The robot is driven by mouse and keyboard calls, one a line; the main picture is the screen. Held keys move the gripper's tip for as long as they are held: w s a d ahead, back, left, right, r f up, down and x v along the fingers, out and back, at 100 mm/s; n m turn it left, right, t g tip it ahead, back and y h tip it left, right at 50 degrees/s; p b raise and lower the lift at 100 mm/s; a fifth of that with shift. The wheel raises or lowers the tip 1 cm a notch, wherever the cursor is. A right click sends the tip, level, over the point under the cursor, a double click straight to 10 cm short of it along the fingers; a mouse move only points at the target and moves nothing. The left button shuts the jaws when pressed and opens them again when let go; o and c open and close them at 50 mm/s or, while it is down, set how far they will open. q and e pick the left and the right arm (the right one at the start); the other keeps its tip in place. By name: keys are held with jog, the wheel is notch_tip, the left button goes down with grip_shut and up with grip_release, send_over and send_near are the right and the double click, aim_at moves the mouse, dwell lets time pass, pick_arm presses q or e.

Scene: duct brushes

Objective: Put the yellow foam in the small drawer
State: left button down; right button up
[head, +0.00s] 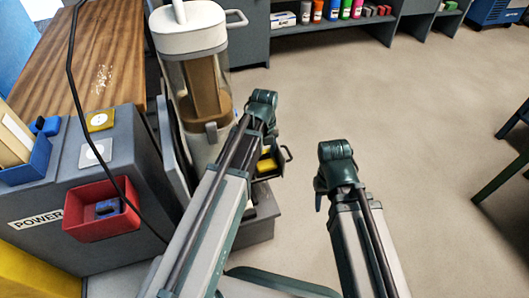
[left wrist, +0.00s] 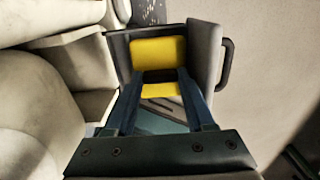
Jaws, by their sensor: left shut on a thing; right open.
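The yellow foam (left wrist: 158,51) shows in the left wrist view inside a small open drawer (left wrist: 206,50) with grey walls and a dark handle on its right. A dark strip crosses the yellow; I cannot tell whether it is one piece or two. My left gripper (left wrist: 154,86) reaches into the drawer opening and is shut on the foam, a finger on each side. In the head view, yellow (head: 266,165) shows in the drawer beside my left arm, which hides much of it. My right gripper (head: 320,190) is open, apart from the drawer, its fingers mostly hidden.
A canister machine (head: 192,40) with a clear body stands left of the drawer. A grey POWER cabinet (head: 60,175) carries a red bin (head: 95,222) and a blue bin (head: 25,165). A wooden bench (head: 85,45) is behind.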

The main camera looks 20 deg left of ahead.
pick_arm(q)
jog(key=shift+f+b, duration=0.9)
jog(key=shift+f, duration=0.25)
jog(key=shift+c, duration=0.9)
grip_release()
jog(key=shift+r, duration=0.1)
notch_tip(320, 180, up, 14)
jog(key=p, duration=1.3)
jog(key=shift+f+p, duration=0.2)
jog(key=shift+p, duration=0.2)
jog(key=shift+w+d+r+p, duration=0.5)
jog(key=shift+d, duration=0.25)
